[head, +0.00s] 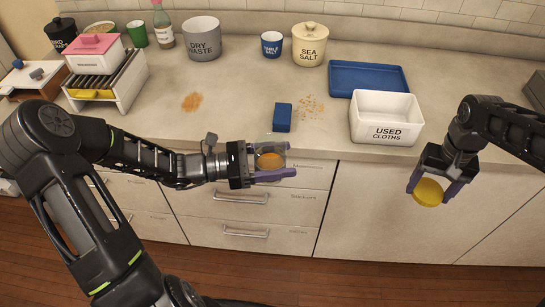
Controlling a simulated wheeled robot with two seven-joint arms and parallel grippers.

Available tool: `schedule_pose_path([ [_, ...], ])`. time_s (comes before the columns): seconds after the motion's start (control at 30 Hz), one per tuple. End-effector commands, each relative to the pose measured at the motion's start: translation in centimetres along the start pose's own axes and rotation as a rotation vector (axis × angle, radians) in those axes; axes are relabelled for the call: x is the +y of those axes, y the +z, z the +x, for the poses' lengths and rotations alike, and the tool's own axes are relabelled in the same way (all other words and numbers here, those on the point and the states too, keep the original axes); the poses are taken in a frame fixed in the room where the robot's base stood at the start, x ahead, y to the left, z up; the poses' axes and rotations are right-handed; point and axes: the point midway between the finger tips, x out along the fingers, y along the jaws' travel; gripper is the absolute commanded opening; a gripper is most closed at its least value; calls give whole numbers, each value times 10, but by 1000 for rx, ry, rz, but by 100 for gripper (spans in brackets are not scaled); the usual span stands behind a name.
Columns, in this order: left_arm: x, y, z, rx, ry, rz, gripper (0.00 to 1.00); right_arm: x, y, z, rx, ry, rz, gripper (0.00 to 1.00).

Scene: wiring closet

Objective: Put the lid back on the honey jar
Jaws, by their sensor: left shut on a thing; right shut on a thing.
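My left gripper (275,166) is shut on the honey jar (270,160), a small clear jar with orange honey showing. Its purple fingers lie on both sides and partly hide it. The jar is held in front of the counter's front edge, before the drawers. My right gripper (435,187) is shut on a round yellow lid (428,192), held in front of the cabinet doors at the right. The lid is apart from the jar, well to its right and a little lower in the picture.
The counter (235,110) holds a blue sponge (283,117), a white used cloths bin (387,109), a blue tray (369,78), a sea salt jar (310,45) and a dry waste bin (202,42). Brown stains and crumbs mark the counter. Space between my grippers is clear.

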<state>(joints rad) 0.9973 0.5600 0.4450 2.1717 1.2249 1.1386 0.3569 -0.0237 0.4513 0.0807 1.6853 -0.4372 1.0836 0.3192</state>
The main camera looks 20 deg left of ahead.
Motion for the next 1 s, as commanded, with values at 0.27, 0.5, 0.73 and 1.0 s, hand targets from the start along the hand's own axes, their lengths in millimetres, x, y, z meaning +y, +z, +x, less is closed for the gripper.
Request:
schedule_pose_path([
  [0.27,-30,54,39,-2,-176,5,0,0,0,0,0,0,0,32],
  [0.5,-45,79,57,-2,-261,2,0,0,0,0,0,0,0,32],
  [0.73,-47,82,59,-2,-271,0,0,0,0,0,0,0,0,32],
  [1.0,-42,76,55,-6,-248,-4,0,0,0,0,0,0,0,32],
])
